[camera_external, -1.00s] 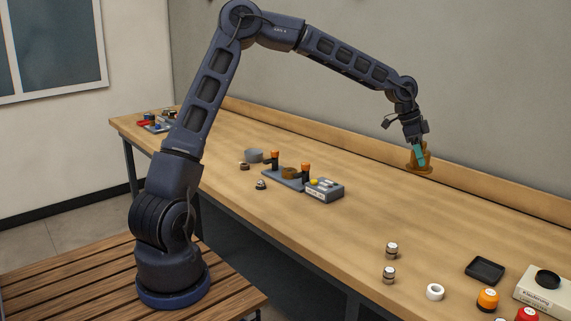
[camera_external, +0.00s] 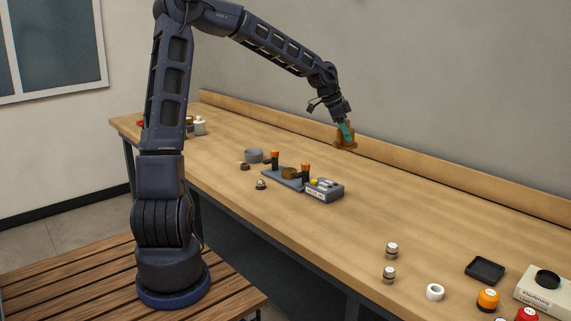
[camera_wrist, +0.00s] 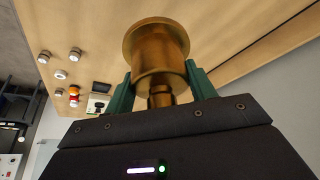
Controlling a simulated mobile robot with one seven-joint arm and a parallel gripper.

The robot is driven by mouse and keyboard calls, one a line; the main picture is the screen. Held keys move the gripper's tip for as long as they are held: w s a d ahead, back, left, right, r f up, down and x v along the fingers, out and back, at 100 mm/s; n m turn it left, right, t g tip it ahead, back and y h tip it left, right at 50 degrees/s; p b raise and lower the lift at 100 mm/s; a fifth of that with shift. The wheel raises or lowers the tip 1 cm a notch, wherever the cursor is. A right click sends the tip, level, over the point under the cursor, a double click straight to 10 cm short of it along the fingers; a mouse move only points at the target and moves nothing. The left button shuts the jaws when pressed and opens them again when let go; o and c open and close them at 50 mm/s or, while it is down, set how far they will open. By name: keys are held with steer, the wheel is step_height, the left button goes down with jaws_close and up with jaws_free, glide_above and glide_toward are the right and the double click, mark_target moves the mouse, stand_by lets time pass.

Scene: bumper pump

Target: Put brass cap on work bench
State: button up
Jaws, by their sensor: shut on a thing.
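The brass cap (camera_external: 347,143) is a brown-gold flanged piece. It also shows in the wrist view (camera_wrist: 157,45), with its wide round end away from the palm and a narrower neck toward it. My gripper (camera_external: 345,131) has its green fingers shut on the cap's sides, as the wrist view shows (camera_wrist: 160,82). The work bench (camera_external: 400,205) is a long wooden top. The cap is in front of the bench's back edge in the external view; I cannot tell its exact height above the top.
A grey fixture (camera_external: 283,180) with orange-topped posts and a grey control box (camera_external: 324,191) stand mid-bench. A black tray (camera_external: 485,270), white ring (camera_external: 435,291) and orange knob (camera_external: 488,299) lie at the right. The bench between is largely clear.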

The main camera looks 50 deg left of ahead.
steer(key=s+a+f+n+y, duration=0.1)
steer(key=s+a+n, duration=0.1)
steer(key=s+a, duration=0.65)
steer(key=s+a+f+n+y, duration=0.15)
steer(key=s+a, duration=0.35)
steer(key=a, duration=0.7)
steer(key=shift+n+t+h, duration=0.25)
steer(key=shift+n+t, duration=0.05)
steer(key=shift+n, duration=0.15)
steer(key=f, duration=2)
steer(key=shift+s, duration=0.2)
steer(key=shift+f, duration=0.1)
steer(key=o, duration=1.2)
steer(key=shift+v, duration=6.05)
steer(key=shift+s, duration=0.1)
